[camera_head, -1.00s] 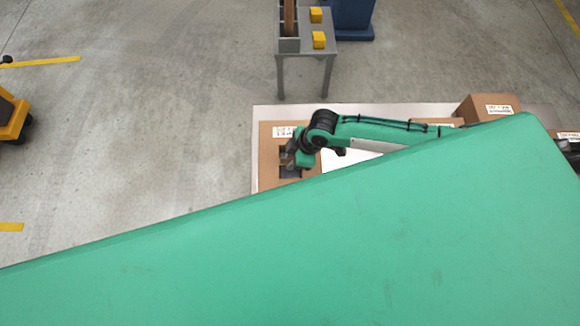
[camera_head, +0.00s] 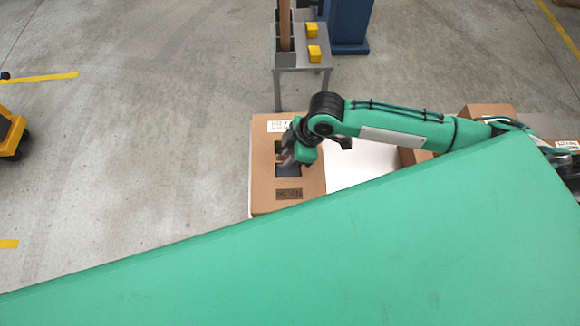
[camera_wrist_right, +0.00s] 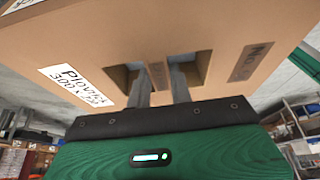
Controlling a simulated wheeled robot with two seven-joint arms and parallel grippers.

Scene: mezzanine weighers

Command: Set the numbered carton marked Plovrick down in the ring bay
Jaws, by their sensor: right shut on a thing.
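The brown Plovrick carton (camera_head: 262,180) is at the centre-left of the head view, with a white label and a dark mark on top. In the right wrist view the carton (camera_wrist_right: 215,30) fills the upper part, and its label reads Plovrick. My right gripper (camera_head: 287,160) is at the carton's two hand holes. Its fingers (camera_wrist_right: 160,85) go into both holes and are shut on the strip between them. I cannot tell the carton's height above the white surface. My left gripper is not in view. I cannot make out the ring bay.
Other cartons (camera_head: 487,112) stand to the right on the white surface (camera_head: 365,165). A grey stand (camera_head: 290,62) with yellow blocks (camera_head: 314,53) is behind the carton. A yellow vehicle (camera_head: 10,132) is at far left. Open floor lies left. A green part of mine covers the lower view.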

